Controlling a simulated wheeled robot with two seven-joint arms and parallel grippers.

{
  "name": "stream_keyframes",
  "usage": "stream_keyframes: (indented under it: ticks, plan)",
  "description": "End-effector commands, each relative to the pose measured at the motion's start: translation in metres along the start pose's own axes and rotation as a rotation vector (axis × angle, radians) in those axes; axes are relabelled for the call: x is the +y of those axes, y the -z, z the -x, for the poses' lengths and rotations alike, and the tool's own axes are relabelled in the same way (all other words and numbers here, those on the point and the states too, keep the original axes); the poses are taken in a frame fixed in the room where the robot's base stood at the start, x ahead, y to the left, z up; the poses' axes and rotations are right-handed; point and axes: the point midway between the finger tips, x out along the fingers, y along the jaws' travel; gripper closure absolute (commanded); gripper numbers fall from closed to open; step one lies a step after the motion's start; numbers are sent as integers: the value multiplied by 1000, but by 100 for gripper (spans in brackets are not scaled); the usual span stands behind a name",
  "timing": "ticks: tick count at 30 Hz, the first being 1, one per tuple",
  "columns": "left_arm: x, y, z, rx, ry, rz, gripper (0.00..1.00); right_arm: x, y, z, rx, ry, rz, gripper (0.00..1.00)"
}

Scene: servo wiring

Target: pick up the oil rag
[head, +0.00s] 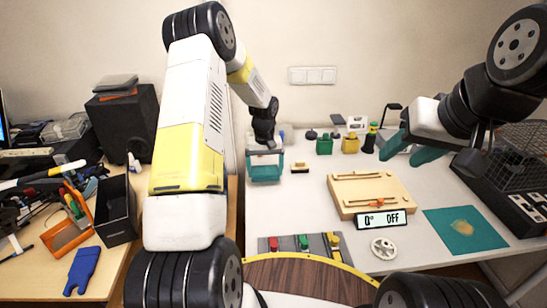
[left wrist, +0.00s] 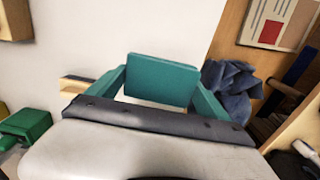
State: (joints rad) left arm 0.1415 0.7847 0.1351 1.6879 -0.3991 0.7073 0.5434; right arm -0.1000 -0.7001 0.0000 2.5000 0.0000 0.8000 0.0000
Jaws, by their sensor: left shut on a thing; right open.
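My left gripper (head: 265,172) hangs over the left part of the white table, fingers pointing down. In the left wrist view its teal fingers stand apart at the two sides of a flat teal piece (left wrist: 160,80), and it is shut on that piece. The oil rag looks to be the crumpled blue-grey cloth (left wrist: 232,85) just beyond the right-hand finger there, outside the jaws; the finger partly covers it. Whether they touch cannot be told. I cannot make the rag out in the head view. My right gripper (head: 414,148) is open and empty above the table's right side.
A wooden-backed brush (head: 300,168) and a green tub (head: 324,146) stand right of my left gripper. A wooden board (head: 370,193), a display reading "0° OFF" (head: 382,219) and a teal mat (head: 465,232) lie further right. A cluttered wooden desk (head: 130,270) is at left.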

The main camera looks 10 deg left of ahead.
Motion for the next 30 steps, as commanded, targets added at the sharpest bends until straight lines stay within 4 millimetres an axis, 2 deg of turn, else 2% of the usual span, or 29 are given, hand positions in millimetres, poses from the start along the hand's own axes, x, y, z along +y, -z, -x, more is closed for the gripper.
stream_keyframes:
  ticks: [6, 13, 19, 29, 30]
  plan:
    - [0, -59, 7, -1, 1, -4, 55, 0, 0, 0, 0, 0, 0, 55]
    - [0, -107, 11, 1, 0, -2, 55, 0, 0, 0, 0, 0, 0, 55]
    - [0, -126, 12, 1, 0, -1, 55, 0, 0, 0, 0, 0, 0, 55]
    - [0, -130, 12, 1, -1, 0, 55, 0, 0, 0, 0, 0, 0, 55]
    - [0, -130, 12, 1, -1, 0, 14, 0, 0, 0, 0, 0, 0, 55]
